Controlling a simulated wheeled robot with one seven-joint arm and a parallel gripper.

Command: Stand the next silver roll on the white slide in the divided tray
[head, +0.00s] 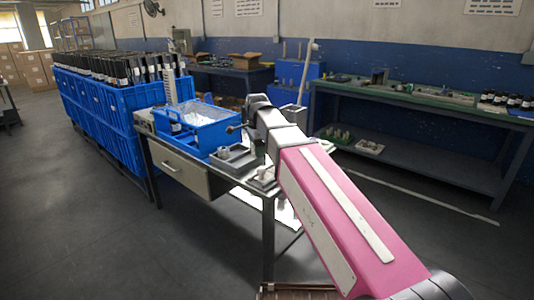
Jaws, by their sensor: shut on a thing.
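My gripper (235,128) is at the end of the grey wrist, above the right part of the workbench. It is shut on a small piece, apparently a silver roll, too small and dark to make out clearly. A grey tray (236,160) lies on the bench below and close to the gripper; its compartments are hard to make out. A small pale piece stands in it. A whitish fixture (262,178) sits at the bench's right end, partly behind my pink arm. I cannot tell for sure which part is the white slide.
A blue machine with a clear cover (203,113) stands on the bench (180,178) just left of the tray. A green-topped table (420,98) runs along the right wall.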

